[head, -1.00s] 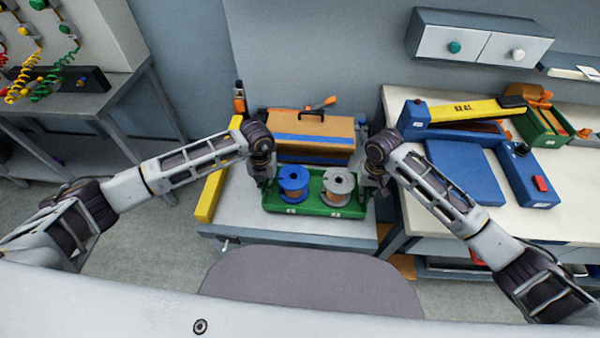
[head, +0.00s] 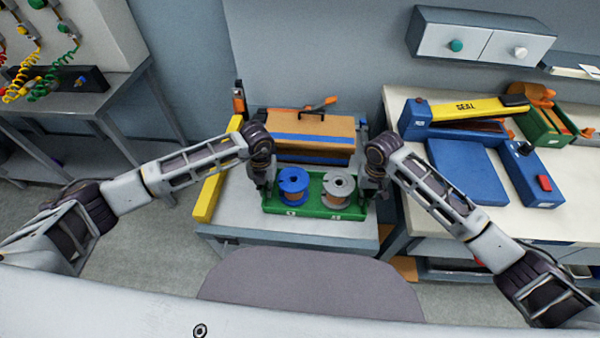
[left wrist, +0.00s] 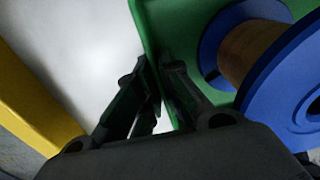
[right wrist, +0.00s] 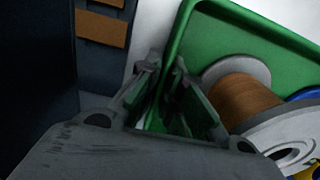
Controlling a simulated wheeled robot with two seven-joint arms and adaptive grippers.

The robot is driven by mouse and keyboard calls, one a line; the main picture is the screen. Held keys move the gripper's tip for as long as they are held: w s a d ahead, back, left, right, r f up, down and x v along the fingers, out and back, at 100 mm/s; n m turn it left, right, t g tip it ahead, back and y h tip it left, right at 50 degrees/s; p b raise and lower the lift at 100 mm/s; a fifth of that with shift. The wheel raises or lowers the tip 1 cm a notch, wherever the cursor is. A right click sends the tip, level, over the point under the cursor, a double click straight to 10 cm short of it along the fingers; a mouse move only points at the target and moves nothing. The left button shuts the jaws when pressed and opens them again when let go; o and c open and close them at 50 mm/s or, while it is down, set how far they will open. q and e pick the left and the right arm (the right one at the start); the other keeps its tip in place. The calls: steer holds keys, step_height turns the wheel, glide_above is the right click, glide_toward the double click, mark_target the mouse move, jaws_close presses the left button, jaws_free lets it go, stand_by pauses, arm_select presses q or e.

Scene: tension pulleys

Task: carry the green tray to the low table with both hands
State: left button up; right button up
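The green tray (head: 316,213) is on the light grey table in front of me. It holds a blue spool (head: 293,184) on the left and a grey spool (head: 338,188) on the right, both wound with copper-coloured wire. My left gripper (head: 264,184) is at the tray's left wall; in the left wrist view its fingers (left wrist: 160,85) sit on both sides of the rim, closed on it. My right gripper (head: 370,186) is at the right wall; in the right wrist view its fingers (right wrist: 165,80) pinch that rim. I cannot tell whether the tray's underside touches the table.
A brown and blue toolbox (head: 310,132) stands right behind the tray. A yellow bar (head: 209,195) lies along the table's left side. A white bench (head: 450,225) with a blue and yellow sealer (head: 465,165) is at the right. A grey rounded surface (head: 310,285) lies nearer me.

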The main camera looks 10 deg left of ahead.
arm_select(q)
steer(key=shift+o, duration=1.4)
arm_select(e)
steer(key=shift+o, duration=1.4)
arm_select(q)
steer(key=shift+r, duration=0.15)
step_height(320, 180, up, 12)
arm_select(e)
steer(key=shift+r, duration=0.15)
step_height(320, 180, up, 12)
arm_select(q)
steer(key=shift+s+f, duration=0.15)
steer(key=shift+f, duration=0.05)
arm_select(e)
steer(key=shift+s+f, duration=0.15)
steer(key=shift+f, duration=0.05)
